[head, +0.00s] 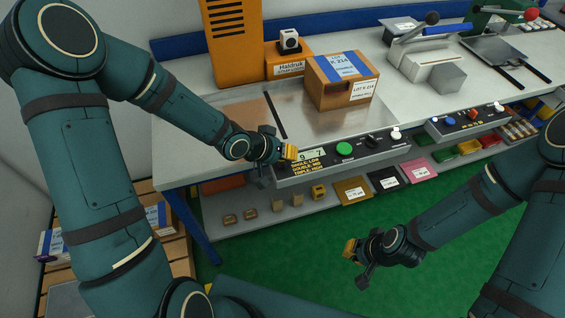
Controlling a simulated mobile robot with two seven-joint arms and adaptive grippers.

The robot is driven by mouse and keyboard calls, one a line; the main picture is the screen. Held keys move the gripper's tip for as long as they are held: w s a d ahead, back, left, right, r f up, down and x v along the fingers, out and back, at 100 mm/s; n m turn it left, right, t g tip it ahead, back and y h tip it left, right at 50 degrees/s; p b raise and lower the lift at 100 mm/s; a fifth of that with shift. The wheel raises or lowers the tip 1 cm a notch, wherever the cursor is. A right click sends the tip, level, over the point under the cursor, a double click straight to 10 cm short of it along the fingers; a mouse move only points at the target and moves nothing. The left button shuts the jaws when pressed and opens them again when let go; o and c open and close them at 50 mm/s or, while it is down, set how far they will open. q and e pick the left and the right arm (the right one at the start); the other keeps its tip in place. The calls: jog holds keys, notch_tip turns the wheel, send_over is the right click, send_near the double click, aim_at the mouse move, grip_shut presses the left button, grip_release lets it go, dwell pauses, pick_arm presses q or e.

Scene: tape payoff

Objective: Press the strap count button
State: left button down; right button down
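A grey control panel (322,172) runs along the front edge of the bench. It has a small display (309,155), a green button (344,149), a black knob (372,141) and a white button (396,133). Yellow text about single, double and triple sits below the display; no label that I can read names the strap count button. My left gripper (290,152) is over the panel's left end, beside the display, its yellow tips close together; I cannot tell if it touches. My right gripper (350,250) hangs low over the green floor, away from the panel.
A cardboard box (341,80) with blue tape stands on the bench behind the panel. An orange machine (232,38) is at the back left. A second panel (474,120) with buttons lies further right. Coloured bins (428,168) and small parts fill the shelf below.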

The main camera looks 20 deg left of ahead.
aim_at(287, 164)
pick_arm(q)
jog(key=shift+f, duration=0.1)
dwell(0.7)
jog(key=shift+f, duration=0.3)
jog(key=shift+f+b, duration=0.6)
jog(key=shift+b, duration=0.05)
dwell(0.8)
jog(key=shift+r, duration=0.15)
jog(key=shift+r+p, duration=0.9)
jog(key=shift+p, duration=0.15)
notch_tip(287, 164, up, 5)
jog(key=p, duration=0.5)
